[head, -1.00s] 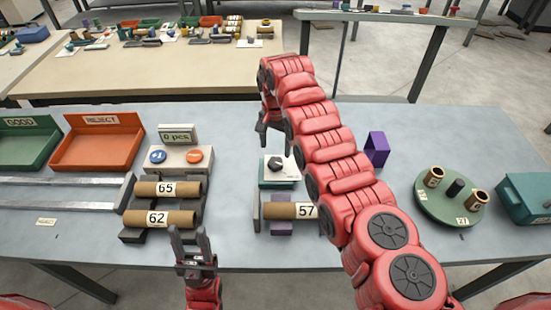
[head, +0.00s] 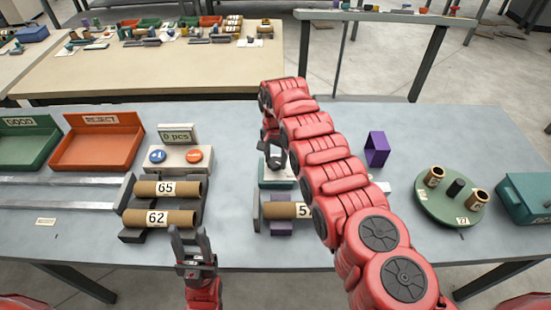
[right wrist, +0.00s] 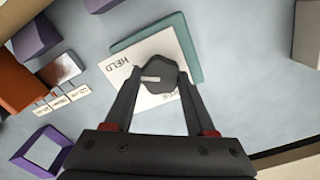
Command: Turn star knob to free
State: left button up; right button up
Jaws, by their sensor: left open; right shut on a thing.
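The dark star knob (right wrist: 162,76) sits on a white plate (right wrist: 122,62) with a teal base (right wrist: 186,45). Its pale pointer mark is turned towards the word HELD. A second word by the knob is partly hidden by my gripper. My right gripper (right wrist: 158,92) has its fingers on either side of the knob and is shut on it. In the head view, my right gripper (head: 273,160) reaches down over the teal base (head: 268,184), and its arm and fingers hide much of the knob. My left gripper (head: 189,243) is open and empty at the table's front edge.
A cardboard tube (head: 279,210) lies in a holder just in front of the knob's base. Tubes marked 65 (head: 168,188) and 62 (head: 158,218) lie to the left. A purple frame (head: 377,149) and a green turntable (head: 447,210) stand to the right.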

grip_shut()
